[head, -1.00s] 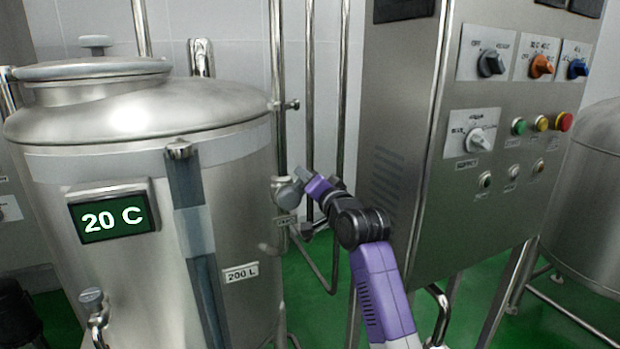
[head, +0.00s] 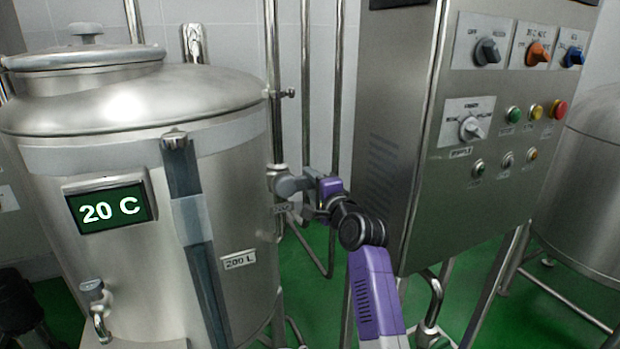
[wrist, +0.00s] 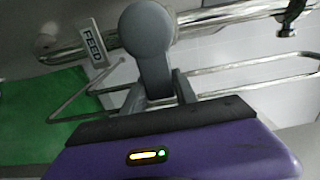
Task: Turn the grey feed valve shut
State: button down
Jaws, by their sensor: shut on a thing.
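The grey feed valve (head: 288,184) sits on the pipe at the right side of the steel tank. In the wrist view its round grey hub and lever (wrist: 148,45) point down toward my gripper (wrist: 159,88). My gripper is shut on the lever, with one finger on each side of it. A FEED label (wrist: 92,45) hangs beside the valve in the wrist view. In the head view my purple gripper (head: 322,188) is at the right of the valve, and the lever reaches sideways to it. The fingertips are hard to make out there.
The steel tank (head: 215,95) with a 20 C display (head: 110,207) stands at left. A control cabinet (head: 395,130) with knobs and buttons stands close at right. Vertical pipes (head: 305,90) run behind my gripper. Green floor (head: 318,245) shows between tank and cabinet.

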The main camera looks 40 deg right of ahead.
jog(key=shift+f, duration=0.2)
dwell(0.3)
jog(key=c, duration=1)
grip_release()
jog(key=shift+o, duration=0.2)
jog(key=b+v, duration=0.1)
jog(key=v, duration=0.7)
jog(key=shift+r, duration=0.1)
